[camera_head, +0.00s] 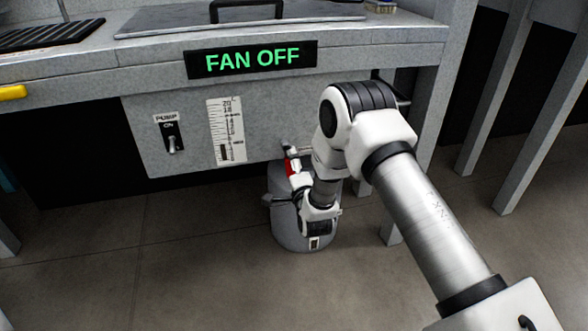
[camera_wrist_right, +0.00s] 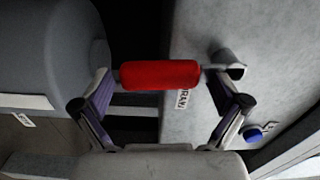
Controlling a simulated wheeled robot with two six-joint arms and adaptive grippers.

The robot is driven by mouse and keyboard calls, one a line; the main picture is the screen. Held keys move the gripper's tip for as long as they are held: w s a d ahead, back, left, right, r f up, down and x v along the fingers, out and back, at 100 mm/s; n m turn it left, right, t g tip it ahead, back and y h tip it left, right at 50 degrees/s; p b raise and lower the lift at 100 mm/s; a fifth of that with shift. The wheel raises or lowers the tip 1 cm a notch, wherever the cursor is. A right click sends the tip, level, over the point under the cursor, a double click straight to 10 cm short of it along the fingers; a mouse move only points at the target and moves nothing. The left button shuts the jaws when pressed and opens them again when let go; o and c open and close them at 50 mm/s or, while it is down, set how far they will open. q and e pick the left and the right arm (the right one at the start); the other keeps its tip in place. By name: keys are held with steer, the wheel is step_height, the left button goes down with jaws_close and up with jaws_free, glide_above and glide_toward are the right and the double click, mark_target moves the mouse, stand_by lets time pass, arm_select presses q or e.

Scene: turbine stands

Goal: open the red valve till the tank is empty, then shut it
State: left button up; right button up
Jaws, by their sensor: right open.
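The red valve handle (camera_wrist_right: 160,75) lies level across the wrist view, with a metal stem on its right end beside a partly covered label on the grey panel. My right gripper (camera_wrist_right: 163,95) is open, with one finger near each end of the handle; I cannot tell whether either touches it. In the head view a bit of the red handle (camera_head: 290,166) shows beside my right wrist, which hides most of it. The tank gauge (camera_head: 226,131) has a short dark column near its lower end. My left gripper is not in view.
A grey bucket (camera_head: 283,229) stands on the floor under the valve, partly behind my right arm. The panel has a pump switch (camera_head: 171,136) marked ON. A sign (camera_head: 251,59) above reads FAN OFF. Grey stand legs (camera_head: 500,90) rise at the right.

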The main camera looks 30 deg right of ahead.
steer(key=v, duration=1.1)
steer(key=shift+s+a, duration=0.2)
steer(key=shift+s, duration=0.2)
steer(key=shift+f, duration=0.15)
steer(key=s+a+f+n+g+y+p, duration=0.1)
steer(key=s+a+f+n+g, duration=0.2)
steer(key=s+f, duration=0.4)
steer(key=s+a+f+n+g+y, duration=0.1)
steer(key=s+f+n+g, duration=0.2)
steer(key=s+f+g, duration=0.4)
steer(key=s+a+f+n+g+y, duration=0.1)
steer(key=s+f+n+g, duration=0.4)
steer(key=s, duration=0.4)
steer(key=s+a+f+n+g+y, duration=0.1)
steer(key=s+f+n+g, duration=0.15)
steer(key=s+n, duration=0.55)
step_height(320, 180, up, 38)
steer(key=s+p, duration=0.1)
steer(key=p, duration=3.7)
steer(key=shift+s+a, duration=0.2)
steer(key=shift+a, duration=0.05)
